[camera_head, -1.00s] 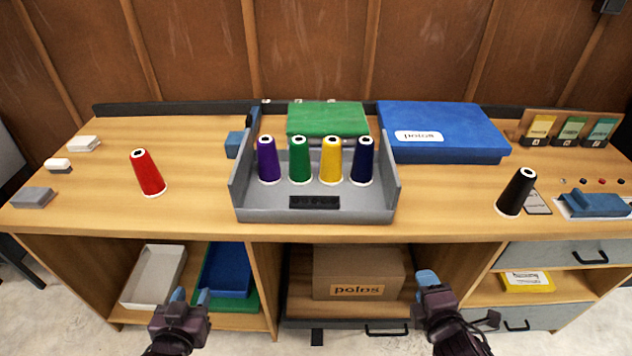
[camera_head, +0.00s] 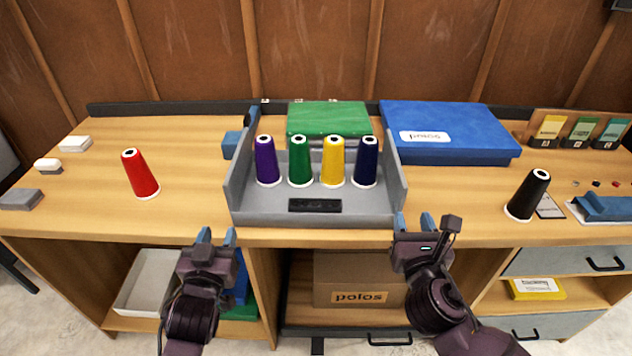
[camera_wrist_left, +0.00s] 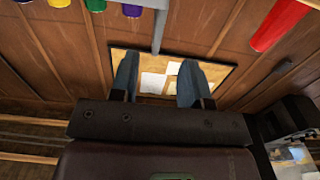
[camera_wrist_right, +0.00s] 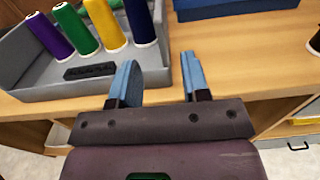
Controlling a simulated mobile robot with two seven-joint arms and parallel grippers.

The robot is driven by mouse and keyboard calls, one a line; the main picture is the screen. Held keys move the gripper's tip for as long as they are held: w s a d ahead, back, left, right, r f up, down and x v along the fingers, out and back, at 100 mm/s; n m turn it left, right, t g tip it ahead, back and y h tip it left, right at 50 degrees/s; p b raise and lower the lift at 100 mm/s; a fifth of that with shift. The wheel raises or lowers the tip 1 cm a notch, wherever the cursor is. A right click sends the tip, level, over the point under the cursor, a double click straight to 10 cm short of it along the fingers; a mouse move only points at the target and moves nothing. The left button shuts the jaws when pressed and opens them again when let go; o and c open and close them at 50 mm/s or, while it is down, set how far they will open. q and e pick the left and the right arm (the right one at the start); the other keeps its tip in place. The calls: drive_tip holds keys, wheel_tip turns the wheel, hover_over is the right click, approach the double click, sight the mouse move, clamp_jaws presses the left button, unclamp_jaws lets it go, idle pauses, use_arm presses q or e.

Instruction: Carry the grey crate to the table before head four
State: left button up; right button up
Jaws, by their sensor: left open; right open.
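The grey crate (camera_head: 262,215) stands at the front middle of the wooden table, low at the front with a black label. It holds a purple cone (camera_head: 266,161), a green cone (camera_head: 300,162), a yellow cone (camera_head: 333,162) and a navy cone (camera_head: 366,162). My left gripper (camera_head: 215,236) is open and empty, just in front of the crate's left front corner. My right gripper (camera_head: 413,223) is open and empty by its right front corner. The crate also shows in the right wrist view (camera_wrist_right: 40,92), left of the open fingers (camera_wrist_right: 160,82). The left wrist view shows open fingers (camera_wrist_left: 157,80).
A red cone (camera_head: 140,173) stands left of the crate and a black cone (camera_head: 528,195) to the right. A green box (camera_head: 328,118) and a blue box (camera_head: 450,132) lie behind. A cardboard box (camera_head: 350,280) is on the shelf below.

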sight(229, 203)
use_arm(q)
drive_tip(key=w, duration=1)
drive_tip(key=shift+w+d, duration=0.2)
drive_tip(key=shift+w, duration=0.2)
use_arm(e)
drive_tip(key=w, duration=1)
drive_tip(key=shift+w+d, duration=0.25)
drive_tip(key=shift+w, duration=0.15)
use_arm(q)
drive_tip(key=shift+c, duration=0.4)
use_arm(e)
drive_tip(key=shift+c, duration=0.4)
use_arm(q)
clamp_jaws()
use_arm(e)
clamp_jaws()
